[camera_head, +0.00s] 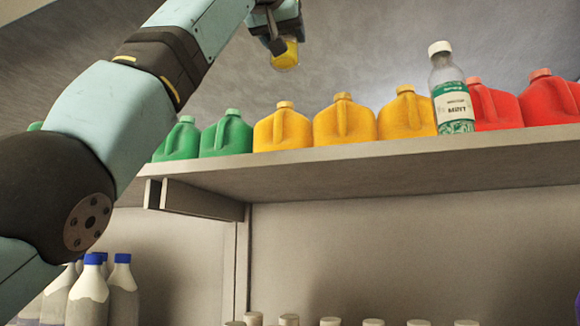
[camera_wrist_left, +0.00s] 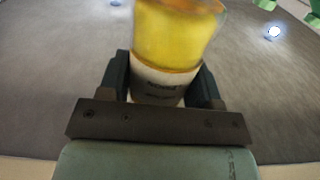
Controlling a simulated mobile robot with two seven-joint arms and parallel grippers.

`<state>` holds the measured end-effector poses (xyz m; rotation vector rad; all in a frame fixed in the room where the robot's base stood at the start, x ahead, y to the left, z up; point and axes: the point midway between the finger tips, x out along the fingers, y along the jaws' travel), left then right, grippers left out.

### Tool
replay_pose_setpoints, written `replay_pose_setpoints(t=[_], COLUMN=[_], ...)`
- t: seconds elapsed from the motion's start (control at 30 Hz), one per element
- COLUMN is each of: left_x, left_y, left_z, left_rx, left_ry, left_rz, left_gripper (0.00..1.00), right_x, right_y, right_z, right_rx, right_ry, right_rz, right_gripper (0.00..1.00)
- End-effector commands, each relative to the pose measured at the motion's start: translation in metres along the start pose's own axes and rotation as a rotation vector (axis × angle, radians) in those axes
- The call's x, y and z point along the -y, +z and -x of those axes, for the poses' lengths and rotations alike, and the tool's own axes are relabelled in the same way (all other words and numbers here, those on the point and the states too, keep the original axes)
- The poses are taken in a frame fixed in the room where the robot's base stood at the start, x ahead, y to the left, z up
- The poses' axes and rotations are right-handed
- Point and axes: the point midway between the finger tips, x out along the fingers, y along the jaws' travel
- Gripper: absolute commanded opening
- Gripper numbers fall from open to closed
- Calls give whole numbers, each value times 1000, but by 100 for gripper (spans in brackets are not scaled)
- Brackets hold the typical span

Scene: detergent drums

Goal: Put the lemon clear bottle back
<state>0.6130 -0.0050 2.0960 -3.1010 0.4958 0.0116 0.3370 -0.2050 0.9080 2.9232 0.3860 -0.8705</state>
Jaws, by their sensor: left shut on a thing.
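My left gripper (camera_head: 277,40) is raised above the shelf, at the top middle of the head view. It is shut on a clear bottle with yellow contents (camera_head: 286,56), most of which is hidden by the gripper. In the left wrist view the same bottle (camera_wrist_left: 178,40) sits between the two fingers, with a pale label whose print is too blurred to read. A clear bottle with a green and white label (camera_head: 452,95), reading like "MINT", stands upright on the upper shelf (camera_head: 350,160), in front of the jugs. My right gripper is not in view.
On the upper shelf stand green jugs (camera_head: 226,134), yellow jugs (camera_head: 344,121) and red jugs (camera_head: 548,100) in a row. Blue-capped bottles (camera_head: 122,290) stand below at left, and several pale caps (camera_head: 330,321) show along the bottom.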

Motion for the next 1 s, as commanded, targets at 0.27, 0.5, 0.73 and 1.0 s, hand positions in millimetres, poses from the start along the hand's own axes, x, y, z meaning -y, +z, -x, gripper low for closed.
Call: replay_pose_setpoints(t=[0.27,0.5,0.73,1.0], left_x=[0,0,0,0], left_y=[62,122,157,187], left_z=[-1,0,1,0], left_rx=[0,0,-1,-1], left_ry=[2,1,0,0], left_rz=[-1,-1,-1,-1], left_gripper=[25,25,25,25], right_x=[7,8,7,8], right_y=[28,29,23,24], right_z=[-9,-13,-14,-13], right_rx=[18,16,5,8], right_ry=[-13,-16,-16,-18], right_rz=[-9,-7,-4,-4], right_gripper=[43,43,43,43])
